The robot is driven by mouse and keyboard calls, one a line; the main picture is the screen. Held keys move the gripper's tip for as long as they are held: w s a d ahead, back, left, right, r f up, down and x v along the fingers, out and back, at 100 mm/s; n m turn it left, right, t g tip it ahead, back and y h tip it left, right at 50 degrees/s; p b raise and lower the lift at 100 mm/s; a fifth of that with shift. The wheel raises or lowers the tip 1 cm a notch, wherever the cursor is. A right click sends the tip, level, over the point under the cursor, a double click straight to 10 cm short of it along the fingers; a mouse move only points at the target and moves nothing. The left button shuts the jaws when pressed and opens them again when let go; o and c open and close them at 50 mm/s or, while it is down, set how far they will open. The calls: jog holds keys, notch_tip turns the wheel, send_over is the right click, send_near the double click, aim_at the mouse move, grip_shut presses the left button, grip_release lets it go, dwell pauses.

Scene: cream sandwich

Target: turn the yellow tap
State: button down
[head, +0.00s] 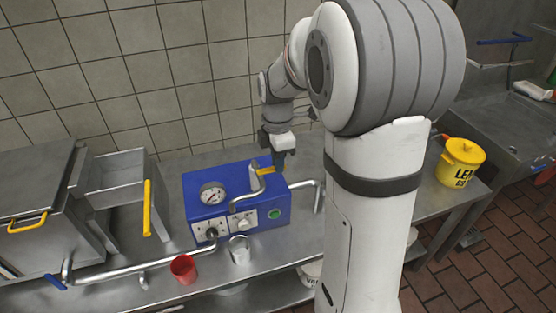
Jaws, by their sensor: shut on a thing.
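A blue machine (202,190) with a round gauge, a green button and bent metal pipes stands on the steel counter. The yellow tap (264,171) is a small yellow lever on top of this machine, toward its back right, beside a bent pipe. My gripper (278,164) points down at the tap from above and is shut on it. The dark fingers hide part of the lever, so the exact hold is hard to see.
A red cup (183,269) and a metal cup (239,250) stand before the machine. Steel basins with yellow handles (147,208) are on the left. A yellow lidded bucket (460,163) stands on the right. My arm hides the counter's middle right. A tiled wall (120,60) stands behind.

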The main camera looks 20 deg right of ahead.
jog(key=shift+r, duration=0.1)
jog(key=c, duration=1.4)
grip_release()
jog(key=shift+o, duration=0.2)
notch_tip(320, 180, up, 8)
jog(key=shift+b, duration=0.35)
